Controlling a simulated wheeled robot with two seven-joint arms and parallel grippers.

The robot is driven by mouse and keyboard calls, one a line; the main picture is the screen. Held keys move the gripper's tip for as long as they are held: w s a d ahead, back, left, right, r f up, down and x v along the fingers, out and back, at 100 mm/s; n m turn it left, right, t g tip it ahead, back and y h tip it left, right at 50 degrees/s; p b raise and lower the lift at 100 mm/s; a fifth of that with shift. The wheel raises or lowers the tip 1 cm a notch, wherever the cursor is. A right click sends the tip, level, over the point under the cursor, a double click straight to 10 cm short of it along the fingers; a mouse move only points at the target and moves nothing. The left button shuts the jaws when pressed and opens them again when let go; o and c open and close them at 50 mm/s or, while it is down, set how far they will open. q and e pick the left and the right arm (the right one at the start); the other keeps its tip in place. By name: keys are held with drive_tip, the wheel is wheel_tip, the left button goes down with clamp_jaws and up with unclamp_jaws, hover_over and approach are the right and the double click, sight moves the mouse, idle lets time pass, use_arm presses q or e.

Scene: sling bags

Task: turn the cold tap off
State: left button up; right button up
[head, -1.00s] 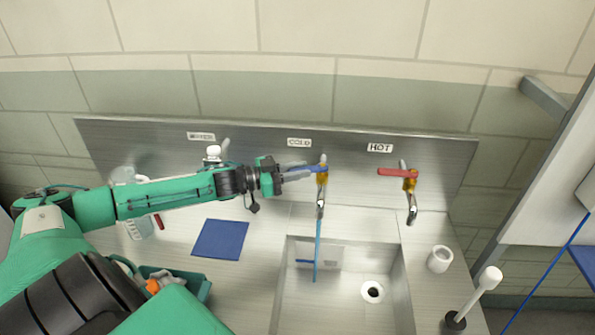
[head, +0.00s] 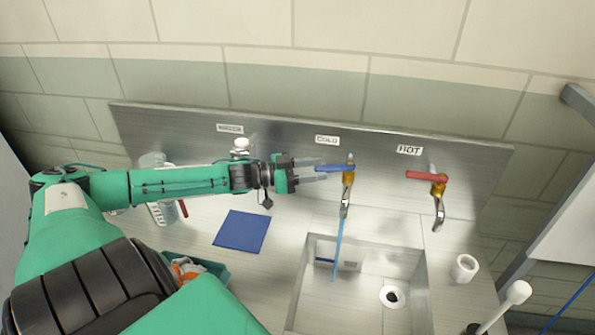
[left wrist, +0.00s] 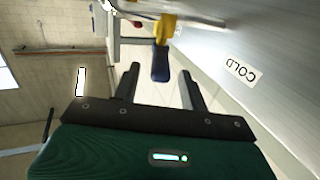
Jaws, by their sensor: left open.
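The cold tap (head: 348,180) has a brass body, a metal spout and a blue lever (head: 335,168) that points left, toward my gripper. A blue stream of water (head: 337,250) runs from its spout into the sink (head: 312,285). The COLD label (head: 327,140) is on the steel panel above it. My left gripper (head: 322,170) is open at the lever's left end. In the left wrist view, the blue lever (left wrist: 161,62) lies ahead, between the lines of the two open fingers (left wrist: 160,88), with no clear contact. My right gripper is not in view.
The hot tap (head: 438,190) with a red lever stands to the right. A third tap with a white knob (head: 240,146) is behind my left arm. A blue cloth (head: 241,231), a white cup (head: 464,268) and a white-handled brush (head: 516,293) are on the counter.

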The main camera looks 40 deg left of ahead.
use_arm(q)
drive_tip(key=shift+v, duration=0.9)
drive_tip(key=shift+p+v, duration=0.3)
drive_tip(key=shift+v, duration=1)
drive_tip(key=shift+c, duration=0.2)
